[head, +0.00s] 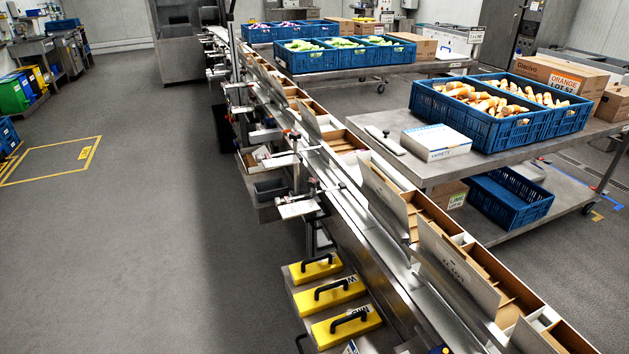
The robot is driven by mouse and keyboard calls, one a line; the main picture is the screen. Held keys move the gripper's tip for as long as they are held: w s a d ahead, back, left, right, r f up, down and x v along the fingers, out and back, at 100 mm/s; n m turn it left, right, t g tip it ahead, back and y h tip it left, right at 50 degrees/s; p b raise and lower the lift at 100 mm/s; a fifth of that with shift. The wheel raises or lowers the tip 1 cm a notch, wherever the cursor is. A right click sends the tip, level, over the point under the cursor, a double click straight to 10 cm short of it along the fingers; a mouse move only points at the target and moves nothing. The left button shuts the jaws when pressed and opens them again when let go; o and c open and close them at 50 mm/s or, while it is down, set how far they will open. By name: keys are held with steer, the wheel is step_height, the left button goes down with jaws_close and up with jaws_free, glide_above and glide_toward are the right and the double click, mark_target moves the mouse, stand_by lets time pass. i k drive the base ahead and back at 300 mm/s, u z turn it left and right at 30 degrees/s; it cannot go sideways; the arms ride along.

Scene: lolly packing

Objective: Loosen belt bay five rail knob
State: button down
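The conveyor belt line (375,216) runs diagonally from the upper middle to the lower right, with metal side rails. Several small fittings sit along its left side, including a small red one (294,134) near a white bracket. A small yellow and dark fitting (441,349) shows at the bottom edge by the belt. I cannot tell which fitting is the bay five rail knob, as no bay number is readable. Open cartons (447,262) with brown dividers stand along the belt. My gripper is not in view.
Several yellow blocks with black handles (329,292) sit on a low stand left of the belt. A steel table (440,170) with blue crates (480,133) of orange lollies stands to the right. The grey floor (150,240) at left is largely clear.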

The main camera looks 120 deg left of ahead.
mark_target(313, 182)
steer(key=u, duration=4.35)
steer(key=i, duration=1)
steer(key=u, duration=0.35)
